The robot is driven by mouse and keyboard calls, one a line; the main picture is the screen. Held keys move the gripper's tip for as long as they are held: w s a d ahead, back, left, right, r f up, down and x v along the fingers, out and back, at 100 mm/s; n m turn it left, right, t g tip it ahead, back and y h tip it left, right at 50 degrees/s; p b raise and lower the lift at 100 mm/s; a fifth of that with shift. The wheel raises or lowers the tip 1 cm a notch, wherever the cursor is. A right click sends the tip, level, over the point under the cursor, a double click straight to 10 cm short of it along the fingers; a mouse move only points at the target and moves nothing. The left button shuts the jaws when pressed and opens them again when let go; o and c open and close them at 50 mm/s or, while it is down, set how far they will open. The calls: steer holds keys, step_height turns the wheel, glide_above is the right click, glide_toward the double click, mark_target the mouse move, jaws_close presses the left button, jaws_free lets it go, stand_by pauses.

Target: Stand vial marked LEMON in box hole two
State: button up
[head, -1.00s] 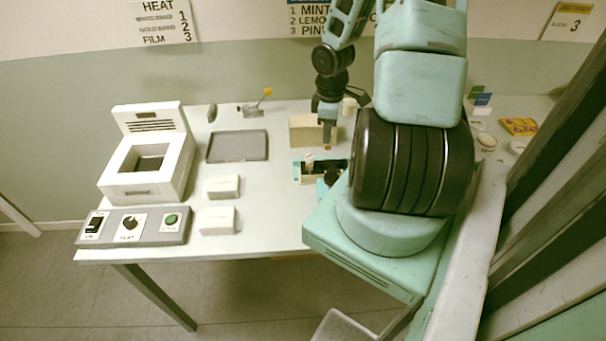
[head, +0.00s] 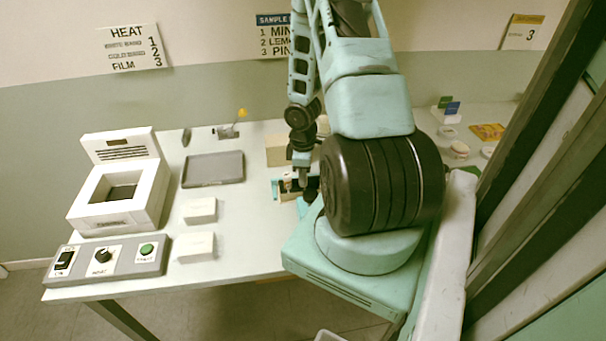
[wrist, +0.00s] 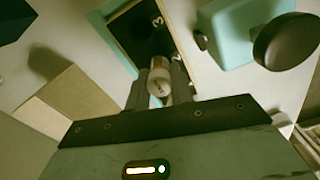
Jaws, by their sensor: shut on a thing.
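My gripper (wrist: 160,88) is shut on a small vial with a pale, round cap (wrist: 159,84). The vial's label is hidden, so I cannot read LEMON on it. In the head view my gripper (head: 302,180) is low at the sample box (head: 277,190). In the wrist view the box's dark top (wrist: 142,32), with white numerals, one reading 3, lies just beyond the vial. Whether the vial's lower end is in a hole, and which one, is hidden. A small pale-topped thing (head: 287,177) shows at the box, left of my gripper.
A tan block (head: 279,150) stands behind the box; it also shows in the wrist view (wrist: 72,100). A grey tray (head: 213,168), a white heater (head: 120,190), two white blocks and a switch panel (head: 108,257) are to the left. A wall sign (head: 273,35) lists samples.

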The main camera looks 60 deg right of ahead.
steer(key=shift+f, duration=0.2)
steer(key=o, duration=1)
